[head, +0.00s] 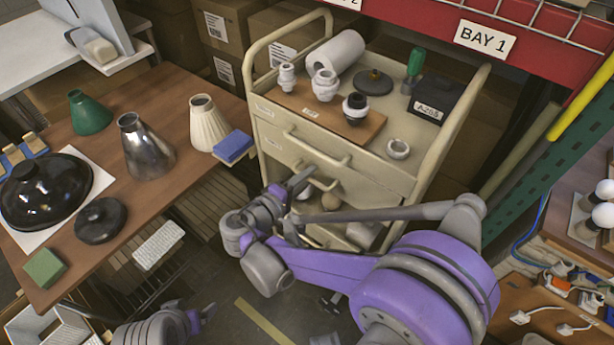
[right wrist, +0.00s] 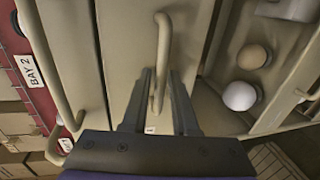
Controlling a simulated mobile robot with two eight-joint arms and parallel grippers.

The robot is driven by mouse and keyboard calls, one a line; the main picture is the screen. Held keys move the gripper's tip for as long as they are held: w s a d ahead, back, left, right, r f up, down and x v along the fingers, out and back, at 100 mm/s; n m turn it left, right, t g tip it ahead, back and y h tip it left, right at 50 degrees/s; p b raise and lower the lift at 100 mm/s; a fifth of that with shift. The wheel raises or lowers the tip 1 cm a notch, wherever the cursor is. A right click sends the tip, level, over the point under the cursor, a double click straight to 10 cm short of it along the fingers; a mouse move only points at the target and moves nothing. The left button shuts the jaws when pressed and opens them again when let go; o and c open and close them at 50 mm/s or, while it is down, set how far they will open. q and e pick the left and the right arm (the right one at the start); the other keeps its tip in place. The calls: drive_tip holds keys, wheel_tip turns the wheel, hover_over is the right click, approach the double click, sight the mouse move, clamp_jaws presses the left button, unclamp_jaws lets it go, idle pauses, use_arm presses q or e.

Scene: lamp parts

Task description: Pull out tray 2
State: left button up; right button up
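A cream cart (head: 262,130) has stacked tray fronts with bar handles. The second front's handle (head: 322,184) is partly behind my right gripper (head: 303,183). In the right wrist view, this handle (right wrist: 163,45) reaches down between the two fingers of my right gripper (right wrist: 163,105). The fingers look apart, one on each side of the bar; contact cannot be told. The tray front (right wrist: 125,50) lies behind them. My left gripper (head: 207,312) is low in the head view, away from the cart; its fingers are too small to judge.
Below the second front, an open compartment holds a white ball (right wrist: 239,96) and a tan ball (right wrist: 251,56).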

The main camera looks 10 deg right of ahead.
drive_tip(key=shift+c, duration=0.3)
clamp_jaws()
idle(1.1)
